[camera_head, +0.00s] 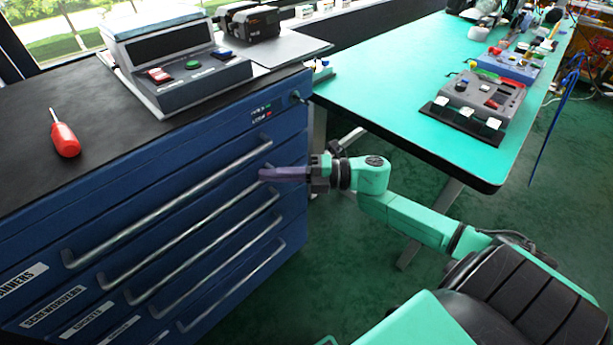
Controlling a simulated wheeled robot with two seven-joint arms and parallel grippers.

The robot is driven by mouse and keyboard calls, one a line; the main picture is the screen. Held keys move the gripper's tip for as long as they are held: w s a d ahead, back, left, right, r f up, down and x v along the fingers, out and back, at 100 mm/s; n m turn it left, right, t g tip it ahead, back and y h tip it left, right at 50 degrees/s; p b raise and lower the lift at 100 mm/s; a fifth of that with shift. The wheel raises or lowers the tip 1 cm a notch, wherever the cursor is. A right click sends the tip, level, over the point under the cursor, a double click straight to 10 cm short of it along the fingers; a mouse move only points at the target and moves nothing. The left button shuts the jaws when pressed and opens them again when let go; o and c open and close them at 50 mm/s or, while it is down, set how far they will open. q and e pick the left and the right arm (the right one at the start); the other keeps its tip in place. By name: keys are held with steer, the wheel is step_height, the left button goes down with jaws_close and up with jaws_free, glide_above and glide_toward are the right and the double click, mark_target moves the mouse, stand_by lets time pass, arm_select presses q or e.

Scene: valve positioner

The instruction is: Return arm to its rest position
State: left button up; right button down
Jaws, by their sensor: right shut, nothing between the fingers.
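My right arm reaches in from the lower right, green with dark joints. Its gripper (268,174) is shut and empty, with dark purple fingers pointing left. The fingertips are in front of the blue drawer cabinet (292,150), near the right end of a drawer handle (170,200). I cannot tell whether they touch it. My left gripper is not in view.
A red screwdriver (66,138) and a grey control box (180,75) are on the black cabinet top. The turquoise table (390,95) at right holds another grey device (478,100) and clutter. Green floor (340,255) is open between cabinet and my base.

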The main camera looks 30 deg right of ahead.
steer(key=v, duration=0.6)
steer(key=w+d+f+m+t+h, duration=0.4)
steer(key=d+f+m+t+h, duration=0.15)
steer(key=d+f+m, duration=0.45)
steer(key=s+d+f+m+h, duration=0.2)
steer(key=d+f+m+h, duration=0.15)
steer(key=f, duration=0.45)
steer(key=s+d+f+m+h, duration=0.1)
steer(key=d+f+m+h, duration=0.25)
steer(key=f, duration=0.45)
steer(key=s+a+f+m+g+h, duration=0.2)
steer(key=s+f+m+g, duration=0.2)
steer(key=s+f, duration=0.6)
steer(key=s+a+f+m+g+h, duration=0.2)
steer(key=s+f+m+g, duration=0.2)
steer(key=s+f, duration=0.6)
steer(key=s+a+f+m+g, duration=0.2)
steer(key=s+a+f+g, duration=0.3)
steer(key=s+a+f, duration=0.55)
arm_select(q)
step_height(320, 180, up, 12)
steer(key=p, duration=1.2)
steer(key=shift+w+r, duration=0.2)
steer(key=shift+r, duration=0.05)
arm_select(e)
step_height(320, 180, up, 13)
steer(key=s+d, duration=0.2)
steer(key=shift+s+r+m+y, duration=0.2)
steer(key=shift+m+y, duration=0.1)
steer(key=shift+y, duration=0.15)
